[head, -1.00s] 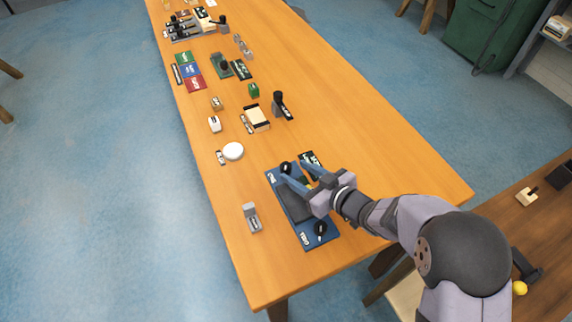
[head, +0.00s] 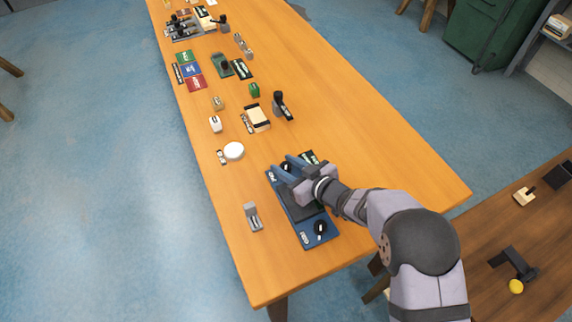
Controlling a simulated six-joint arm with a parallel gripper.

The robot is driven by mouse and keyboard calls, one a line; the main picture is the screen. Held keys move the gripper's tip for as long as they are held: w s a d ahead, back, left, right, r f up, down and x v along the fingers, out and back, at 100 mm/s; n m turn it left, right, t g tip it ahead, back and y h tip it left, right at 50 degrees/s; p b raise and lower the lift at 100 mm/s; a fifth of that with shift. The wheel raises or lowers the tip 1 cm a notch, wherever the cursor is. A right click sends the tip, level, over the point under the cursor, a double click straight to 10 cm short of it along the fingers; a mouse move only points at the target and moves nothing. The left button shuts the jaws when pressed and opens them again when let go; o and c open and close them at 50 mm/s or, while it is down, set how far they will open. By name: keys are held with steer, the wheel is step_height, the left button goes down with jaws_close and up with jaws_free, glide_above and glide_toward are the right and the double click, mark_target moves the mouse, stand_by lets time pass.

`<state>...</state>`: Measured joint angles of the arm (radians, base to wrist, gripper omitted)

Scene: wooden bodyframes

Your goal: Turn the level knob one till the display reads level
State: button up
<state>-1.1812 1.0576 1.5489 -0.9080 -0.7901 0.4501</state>
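A blue panel (head: 305,240) lies near the front end of the wooden table, with a dark plate in its middle. It has a black knob (head: 286,167) at its far end and another black knob (head: 320,227) at its near end. Small white labels sit beside the knobs, too small to read surely.
A grey block device (head: 253,217) stands left of the panel, and a round white disc (head: 233,151) lies beyond it. A cream box (head: 256,118) and a black lever (head: 282,106) stand farther back. The table right of my arm is clear.

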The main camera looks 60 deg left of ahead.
steer(key=c, duration=0.6)
steer(key=shift+c, duration=0.2)
steer(key=shift+g, duration=0.3)
steer(key=shift+n, duration=0.5)
steer(key=shift+n+g+h, duration=0.7)
steer(key=shift+n+g, duration=0.5)
steer(key=shift+g, duration=0.4)
steer(key=o, duration=1)
steer(key=shift+o, duration=0.2)
